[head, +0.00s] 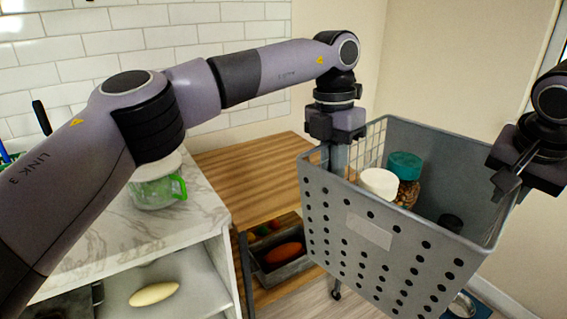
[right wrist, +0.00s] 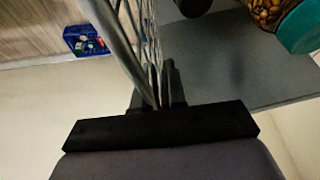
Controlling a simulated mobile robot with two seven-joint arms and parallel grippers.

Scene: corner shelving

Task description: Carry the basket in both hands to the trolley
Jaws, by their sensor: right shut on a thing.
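The grey basket (head: 385,240) has a perforated front and wire sides. It appears raised in front of me, with a white-lidded jar (head: 380,183) and a teal-lidded jar (head: 405,172) inside. My left gripper (head: 338,150) is at the basket's left rim; its fingertips are hard to make out, so its grip is unclear. My right gripper (head: 510,182) is shut on the basket's right rim. In the right wrist view the wire side (right wrist: 145,50) runs into its jaws. I cannot clearly identify the trolley; a small black caster (head: 336,288) shows below the basket.
A marble-topped shelf unit (head: 75,245) stands at left, holding a green-handled glass jar (head: 155,185) and a pale oblong item (head: 154,293). A bare wooden surface (head: 240,160) lies behind the basket's left side. A grey crate (head: 285,270) sits low between shelf and basket.

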